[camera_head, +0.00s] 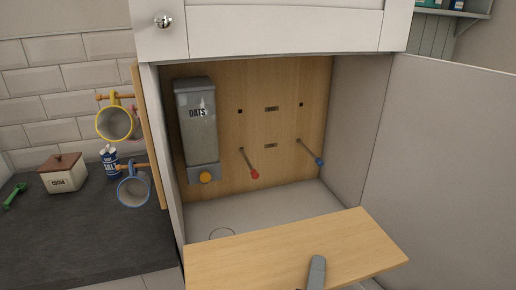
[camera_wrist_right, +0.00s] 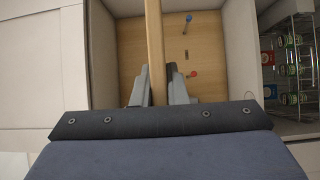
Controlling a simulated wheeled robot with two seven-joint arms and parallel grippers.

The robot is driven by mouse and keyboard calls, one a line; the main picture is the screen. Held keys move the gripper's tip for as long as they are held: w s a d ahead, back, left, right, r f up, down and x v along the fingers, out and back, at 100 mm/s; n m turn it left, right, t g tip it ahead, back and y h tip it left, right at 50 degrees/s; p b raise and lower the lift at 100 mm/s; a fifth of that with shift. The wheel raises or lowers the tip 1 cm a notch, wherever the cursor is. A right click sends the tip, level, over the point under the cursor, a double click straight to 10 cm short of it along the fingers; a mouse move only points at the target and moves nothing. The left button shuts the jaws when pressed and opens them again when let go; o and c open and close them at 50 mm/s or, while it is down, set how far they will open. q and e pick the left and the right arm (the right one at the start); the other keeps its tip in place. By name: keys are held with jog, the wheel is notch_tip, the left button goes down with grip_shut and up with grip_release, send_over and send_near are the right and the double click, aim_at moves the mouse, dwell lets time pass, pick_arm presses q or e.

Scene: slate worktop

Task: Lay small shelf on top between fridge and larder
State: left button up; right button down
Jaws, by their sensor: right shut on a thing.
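The small shelf, a flat light-wood board (camera_head: 270,248), is held in front of the open compartment, near its lower front edge. In the right wrist view the board (camera_wrist_right: 155,45) shows edge-on between my fingers. My right gripper (camera_head: 317,268) is shut on its near edge; its fingers also show in the wrist view (camera_wrist_right: 158,92). The compartment's wooden back panel (camera_head: 275,90) carries a red-tipped peg (camera_head: 249,165) and a blue-tipped peg (camera_head: 311,152), both sticking out. My left gripper is not in view. I cannot tell which units are the fridge and the larder.
A grey oats dispenser (camera_head: 196,125) hangs inside at left. A white panel or door (camera_head: 445,160) stands at right. Mugs (camera_head: 115,122) hang on the left side, above a dark worktop (camera_head: 70,235). A wire rack with jars (camera_wrist_right: 292,65) shows right in the wrist view.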

aim_at(311, 242)
jog(key=shift+m+g+h, duration=0.3)
jog(key=shift+m+h, duration=0.1)
jog(key=shift+h, duration=0.2)
jog(key=w, duration=0.2)
jog(key=w+f, duration=0.1)
jog(key=w, duration=0.2)
jog(key=w+d, duration=0.1)
jog(key=w, duration=0.2)
jog(key=shift+w+f, duration=0.1)
jog(key=shift+f, duration=0.25)
jog(key=w+d+f, duration=0.5)
jog(key=w+f, duration=0.2)
jog(key=f, duration=0.2)
jog(key=w+d+f+y, duration=0.1)
jog(key=w+d+f, duration=0.5)
jog(key=w+f, duration=0.1)
jog(key=shift+w+f+n+p, duration=0.3)
jog(key=shift+f+n, duration=0.1)
jog(key=shift+f, duration=0.45)
